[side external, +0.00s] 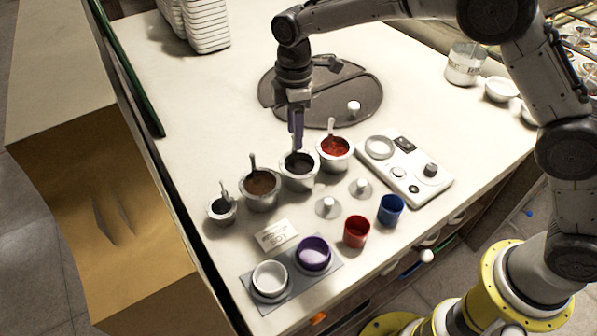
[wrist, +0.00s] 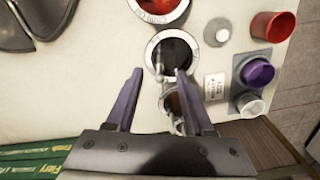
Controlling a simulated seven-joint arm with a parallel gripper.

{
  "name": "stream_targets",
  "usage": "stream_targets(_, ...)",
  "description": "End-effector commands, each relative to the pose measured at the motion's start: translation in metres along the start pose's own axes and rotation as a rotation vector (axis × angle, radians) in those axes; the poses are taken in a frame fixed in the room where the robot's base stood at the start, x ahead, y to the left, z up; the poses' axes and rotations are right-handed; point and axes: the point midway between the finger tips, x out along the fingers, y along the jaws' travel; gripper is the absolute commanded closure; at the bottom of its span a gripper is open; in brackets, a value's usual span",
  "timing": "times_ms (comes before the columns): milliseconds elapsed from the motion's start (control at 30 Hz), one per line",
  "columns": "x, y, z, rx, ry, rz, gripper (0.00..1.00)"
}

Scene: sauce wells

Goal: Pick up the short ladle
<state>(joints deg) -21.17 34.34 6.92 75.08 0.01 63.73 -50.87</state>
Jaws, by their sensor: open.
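Ladle handles stand up from a row of metal pots: the small pot's ladle (side external: 223,190), the brown-sauce ladle (side external: 253,161) and the red-sauce ladle (side external: 331,126). I cannot tell for sure which ladle is the short one. My gripper (side external: 296,142) has purple fingers and points down above the dark-sauce pot (side external: 299,182). In the wrist view my gripper (wrist: 159,76) is open, with a pale ladle handle (wrist: 159,66) showing between the fingertips at the edge of the dark-sauce pot (wrist: 153,38). Its fingers appear apart from the handle.
The red-sauce pot (side external: 335,165) and brown-sauce pot (side external: 260,204) stand close on either side. A red cup (side external: 356,232), a blue cup (side external: 391,210), a purple bowl (side external: 314,254) and a label card (side external: 276,235) are in front. A dark round board (side external: 350,85) lies behind.

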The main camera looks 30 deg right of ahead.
Motion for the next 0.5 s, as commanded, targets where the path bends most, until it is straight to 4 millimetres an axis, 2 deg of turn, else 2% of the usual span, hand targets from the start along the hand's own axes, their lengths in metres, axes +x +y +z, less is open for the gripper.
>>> stream_targets(100, 0.014, 0.000, 0.000, 0.000, -0.001, -0.001, 0.47)
stream_targets(200, 0.020, 0.000, 0.000, 0.000, 0.001, 0.001, 0.47)
stream_targets(433, 0.021, 0.000, 0.000, 0.000, 0.001, 0.001, 0.47)
stream_targets(500, 0.021, 0.000, 0.000, 0.000, 0.001, 0.001, 0.60)
